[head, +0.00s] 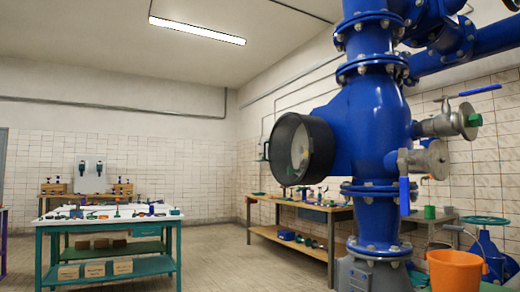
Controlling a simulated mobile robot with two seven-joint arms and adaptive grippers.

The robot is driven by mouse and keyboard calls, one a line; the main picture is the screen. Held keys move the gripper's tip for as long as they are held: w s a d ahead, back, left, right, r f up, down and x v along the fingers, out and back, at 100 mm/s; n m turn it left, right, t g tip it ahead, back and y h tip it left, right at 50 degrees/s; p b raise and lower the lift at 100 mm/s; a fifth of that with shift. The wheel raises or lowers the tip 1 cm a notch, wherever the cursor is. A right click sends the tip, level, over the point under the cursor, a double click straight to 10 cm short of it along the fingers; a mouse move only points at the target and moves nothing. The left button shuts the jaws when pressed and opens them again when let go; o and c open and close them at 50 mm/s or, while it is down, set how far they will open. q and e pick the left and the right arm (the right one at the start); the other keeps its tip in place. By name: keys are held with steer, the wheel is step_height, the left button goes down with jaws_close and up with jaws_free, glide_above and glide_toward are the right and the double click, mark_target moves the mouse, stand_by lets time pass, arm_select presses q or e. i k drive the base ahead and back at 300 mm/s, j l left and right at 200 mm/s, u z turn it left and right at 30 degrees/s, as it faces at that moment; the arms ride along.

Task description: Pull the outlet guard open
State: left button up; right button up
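A large blue pipe assembly (377,115) stands upright at the right. A round black housing (301,150) with a pale disc inside sticks out from its left side. Two metal outlet fittings stick out from its right side. The upper fitting (449,121) has a blue lever and a green part at its end. The lower fitting (427,159) has a blue lever hanging down. I cannot tell which part is the outlet guard. Neither of my grippers shows.
An orange bucket (455,271) stands at the lower right near a teal handwheel (489,221). A wooden workbench (262,232) with tools stands behind the pipe. A white-topped teal table (110,214) stands at the left. Tiled floor between them is clear.

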mark_target(312, 141)
steer(key=i+j+z, duration=0.1)
steer(key=j, duration=0.25)
steer(key=i+j+z, duration=0.1)
steer(key=j, duration=0.3)
steer(key=i+j+z, duration=0.1)
steer(key=j, duration=0.25)
steer(key=i+j+z, duration=0.1)
steer(key=i+j, duration=0.15)
steer(key=i+j+z, duration=0.1)
steer(key=i+j, duration=0.15)
steer(key=j, duration=0.2)
steer(key=i+j+z, duration=0.1)
steer(key=i+j, duration=0.15)
steer(key=j, duration=0.15)
